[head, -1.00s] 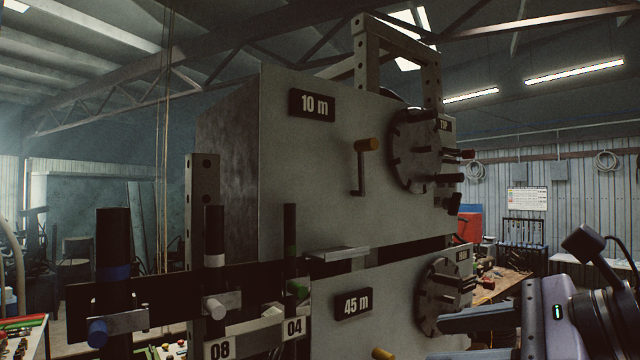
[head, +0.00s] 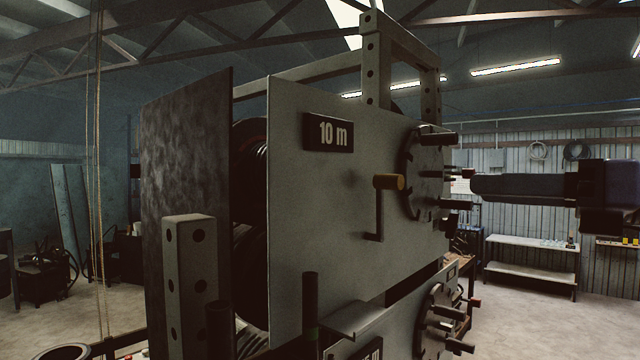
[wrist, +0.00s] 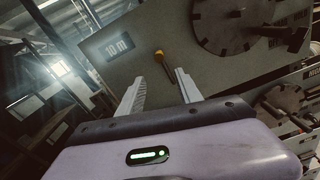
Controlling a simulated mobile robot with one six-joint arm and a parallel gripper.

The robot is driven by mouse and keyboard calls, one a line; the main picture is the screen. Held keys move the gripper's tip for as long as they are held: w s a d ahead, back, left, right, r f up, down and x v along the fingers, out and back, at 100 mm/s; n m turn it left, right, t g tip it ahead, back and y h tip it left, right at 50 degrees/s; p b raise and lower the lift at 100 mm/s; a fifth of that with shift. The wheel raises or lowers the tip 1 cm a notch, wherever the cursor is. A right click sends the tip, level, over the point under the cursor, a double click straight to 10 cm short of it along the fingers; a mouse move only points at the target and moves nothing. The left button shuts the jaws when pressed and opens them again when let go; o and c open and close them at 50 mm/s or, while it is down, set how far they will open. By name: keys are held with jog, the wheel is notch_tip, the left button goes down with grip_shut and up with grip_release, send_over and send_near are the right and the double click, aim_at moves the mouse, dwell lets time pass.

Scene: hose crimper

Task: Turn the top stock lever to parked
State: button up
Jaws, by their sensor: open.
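The upper grey panel carries a "10 m" plate. Below and right of it is a crank-like lever with an orange knob (head: 389,182) at its upper end and a grey arm (head: 379,215) hanging down. In the wrist view the knob (wrist: 159,54) lies just beyond and between my fingertips, apart from them. My gripper (head: 474,184) comes in from the right in the head view, level with the knob, beyond the panel's right edge. In the wrist view my gripper (wrist: 158,77) is open and empty, its pale fingers spread.
A dark round disc with several protruding pegs (head: 425,175) sits on the panel right of the lever, close to my gripper. A second pegged disc (head: 440,320) is below. A ledge (head: 358,318) juts out under the lever. Open floor shows at right.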

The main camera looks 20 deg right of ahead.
aim_at(401, 184)
jog(key=p+x, duration=0.3)
jog(key=x, duration=1.3)
jog(key=shift+r, duration=0.1)
jog(key=shift+s, duration=0.2)
grip_shut()
dwell(0.4)
